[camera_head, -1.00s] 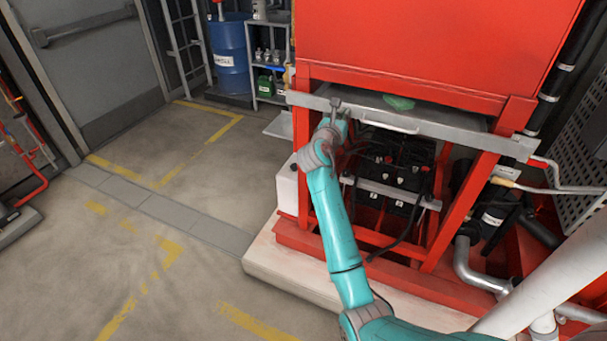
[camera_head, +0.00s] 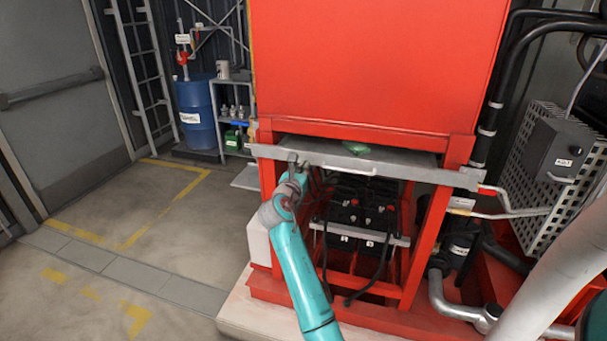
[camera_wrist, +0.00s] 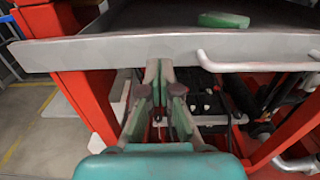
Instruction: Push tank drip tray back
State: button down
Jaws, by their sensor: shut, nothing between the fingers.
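The grey drip tray (camera_head: 395,163) is under the red tank (camera_head: 375,65), its long front lip standing across the red frame posts. A light bar handle (camera_head: 350,170) is on the lip; it also shows in the wrist view (camera_wrist: 255,66). A green object (camera_head: 355,147) lies on the tray. My gripper (camera_head: 298,160) is at the lip's left part, left of the handle. In the wrist view, my shut, empty gripper (camera_wrist: 160,66) points at the lip (camera_wrist: 100,52), its tips at the lower edge. I cannot tell whether they touch it.
Batteries (camera_head: 360,210) with cables sit in the red frame below the tray. A grey pipe (camera_head: 455,305) and a perforated panel (camera_head: 550,160) stand to the right. A blue drum (camera_head: 197,115) and a shelf are behind left. The floor (camera_head: 165,215) at left is clear.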

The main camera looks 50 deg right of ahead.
jog(key=v, duration=1)
jog(key=shift+a, duration=0.2)
jog(key=s+a+f+m+t+y, duration=0.1)
jog(key=s+a+f+t+y, duration=0.1)
jog(key=a+f, duration=0.45)
jog(key=s+a+f+t+y, duration=0.25)
jog(key=a+f, duration=0.25)
jog(key=f, duration=0.3)
jog(key=s+a+f+m+t+y, duration=0.1)
jog(key=s+a+f+m+y, duration=0.2)
jog(key=s+a+f, duration=0.3)
jog(key=s+a+f+m+t+y, duration=0.25)
jog(key=s+a+f, duration=0.2)
jog(key=a, duration=0.35)
jog(key=s+a+r+m+y, duration=0.2)
jog(key=s+a+r+m, duration=0.1)
jog(key=s, duration=0.6)
jog(key=s+a+r+m+y, duration=0.2)
jog(key=s+a+m, duration=0.3)
jog(key=s+m, duration=0.2)
jog(key=s+a+r+m+y, duration=0.3)
jog(key=s+a+m, duration=0.1)
jog(key=s, duration=0.7)
jog(key=shift+s+a+r+m+t, duration=0.3)
jog(key=shift+s+r+m, duration=0.05)
jog(key=shift+m, duration=0.4)
